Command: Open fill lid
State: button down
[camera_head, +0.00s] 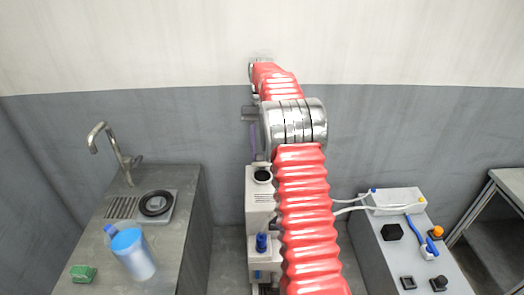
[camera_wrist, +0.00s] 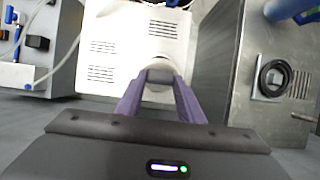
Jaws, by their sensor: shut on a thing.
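The white machine (camera_head: 259,205) stands in the middle of the head view, partly hidden by my red arm. A dark round opening (camera_head: 262,176) shows in its top, with a small grey piece that looks like the fill lid (camera_head: 261,163) just above it. In the wrist view, the purple fingers of my gripper (camera_wrist: 159,84) are closed on this grey lid (camera_wrist: 160,74), over the white machine top (camera_wrist: 115,45). In the head view my gripper is mostly hidden; a purple finger shows above the machine. How far the lid is tilted is hard to tell.
On the left, a grey counter (camera_head: 186,215) holds a blue-capped jug (camera_head: 135,255), a green sponge (camera_head: 83,273), a black ring (camera_head: 156,203) and a tap (camera_head: 122,160). On the right, a control box (camera_head: 395,200) with buttons connects by white hoses (camera_head: 350,209). A blue-topped fitting (camera_head: 262,243) is on the machine's front.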

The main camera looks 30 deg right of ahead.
jog(key=shift+w, duration=0.1)
jog(key=c, duration=1.2)
grip_release()
jog(key=shift+r, duration=0.1)
notch_tip(320, 180, up, 10)
jog(key=shift+f, duration=0.2)
